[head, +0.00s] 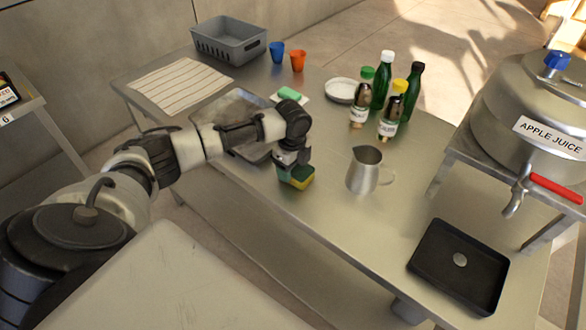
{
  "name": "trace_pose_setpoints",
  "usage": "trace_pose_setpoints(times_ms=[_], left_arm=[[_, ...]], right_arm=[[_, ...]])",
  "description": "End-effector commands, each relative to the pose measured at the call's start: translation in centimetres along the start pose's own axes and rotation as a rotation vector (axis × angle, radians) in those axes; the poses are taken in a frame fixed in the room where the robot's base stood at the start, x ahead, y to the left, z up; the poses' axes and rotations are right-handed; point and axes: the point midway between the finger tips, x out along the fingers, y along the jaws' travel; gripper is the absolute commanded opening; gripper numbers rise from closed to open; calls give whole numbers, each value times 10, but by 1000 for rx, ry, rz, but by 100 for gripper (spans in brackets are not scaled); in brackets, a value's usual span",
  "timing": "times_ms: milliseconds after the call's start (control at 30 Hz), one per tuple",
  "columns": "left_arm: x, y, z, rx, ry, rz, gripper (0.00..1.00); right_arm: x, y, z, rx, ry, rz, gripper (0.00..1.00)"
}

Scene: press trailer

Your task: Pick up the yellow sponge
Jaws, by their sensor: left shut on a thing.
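The yellow sponge (301,178) has a yellow part and a dark green part. It is at the near edge of the steel table (320,222), left of the metal pitcher. My left gripper (294,168) comes down over it from above and is shut on it. The fingertips are partly hidden by the wrist and the sponge. I cannot tell whether the sponge touches the table. My right gripper is not in view.
A metal pitcher (363,172) stands just right of the sponge. A metal tray (228,106) lies behind my left forearm. Green bottles (382,84), small labelled bottles (388,120) and a white plate (341,90) stand behind. A black tray (440,280) lies at front right.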

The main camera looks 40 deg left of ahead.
Motion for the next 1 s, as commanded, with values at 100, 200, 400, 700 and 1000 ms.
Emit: trace_pose_setpoints(times_ms=[100, 200, 400, 700, 1000], left_arm=[[-12, -1, 1, 0, 0, -4, 41], [-29, -1, 1, 1, 0, -6, 41], [-57, 5, -39, 6, 4, -5, 41], [-92, 15, -97, 5, 2, -4, 41], [-105, 18, -115, 0, 0, -1, 41]], right_arm=[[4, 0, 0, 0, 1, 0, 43], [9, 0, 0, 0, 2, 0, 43], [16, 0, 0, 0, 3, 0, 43], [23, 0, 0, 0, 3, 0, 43], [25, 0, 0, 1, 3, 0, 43]])
